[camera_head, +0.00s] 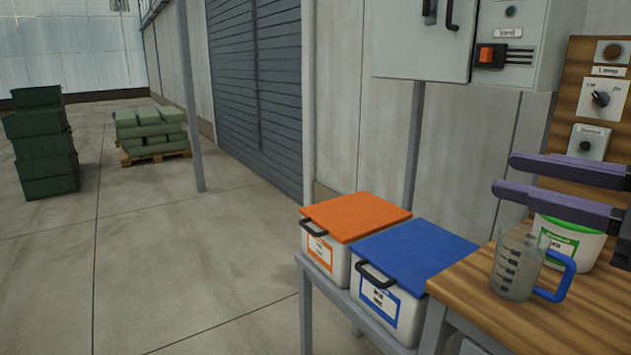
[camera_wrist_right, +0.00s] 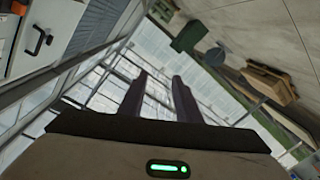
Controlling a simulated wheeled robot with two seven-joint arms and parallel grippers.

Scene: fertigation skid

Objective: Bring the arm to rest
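My right gripper (camera_head: 505,173) reaches in from the right edge of the head view, its two purple fingers pointing left above the wooden bench (camera_head: 520,325). The fingers are apart with nothing between them. In the right wrist view the gripper (camera_wrist_right: 158,77) also shows two separated fingers with an empty gap. In the head view the lower finger covers part of a white tub with a green label (camera_head: 560,238). My left gripper is in neither view.
A clear measuring jug with a blue handle (camera_head: 516,268) stands on the bench below the fingers. Orange-lidded (camera_head: 355,215) and blue-lidded (camera_head: 420,255) boxes sit left of it. A control cabinet (camera_head: 415,35) and a switch panel (camera_head: 572,100) are behind.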

